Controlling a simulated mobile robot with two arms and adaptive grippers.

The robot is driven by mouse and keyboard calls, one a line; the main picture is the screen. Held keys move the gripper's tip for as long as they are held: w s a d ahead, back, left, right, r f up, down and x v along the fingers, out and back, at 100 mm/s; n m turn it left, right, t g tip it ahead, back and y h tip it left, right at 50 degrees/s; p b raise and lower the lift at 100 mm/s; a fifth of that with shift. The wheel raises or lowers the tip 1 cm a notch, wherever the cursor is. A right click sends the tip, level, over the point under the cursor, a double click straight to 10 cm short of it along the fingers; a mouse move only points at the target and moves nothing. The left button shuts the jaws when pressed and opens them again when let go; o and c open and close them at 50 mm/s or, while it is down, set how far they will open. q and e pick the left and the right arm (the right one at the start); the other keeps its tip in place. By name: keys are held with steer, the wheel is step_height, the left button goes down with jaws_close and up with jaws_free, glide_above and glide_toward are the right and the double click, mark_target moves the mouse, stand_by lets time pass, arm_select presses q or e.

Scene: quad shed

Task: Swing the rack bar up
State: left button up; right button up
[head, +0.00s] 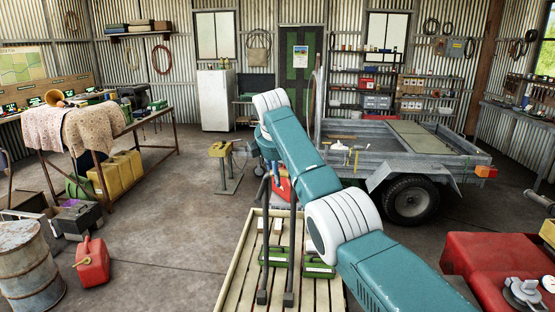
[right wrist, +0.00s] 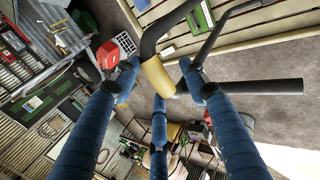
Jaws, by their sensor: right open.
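The black rack bar (right wrist: 265,87) shows in the right wrist view, with a bent upper end and a yellow sleeve (right wrist: 157,74). In the head view my teal and white right arm hides most of the sleeve area. My left gripper is in neither view.
Green boxes (head: 274,257) lie on the pallet. A grey trailer (head: 375,160) stands behind to the right, and a red vehicle (head: 490,260) at the lower right. A red fuel can (head: 92,262) and a barrel (head: 28,262) stand left. Floor between can and pallet is clear.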

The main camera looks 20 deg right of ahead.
steer(key=v, duration=0.9)
steer(key=shift+s+a, duration=0.1)
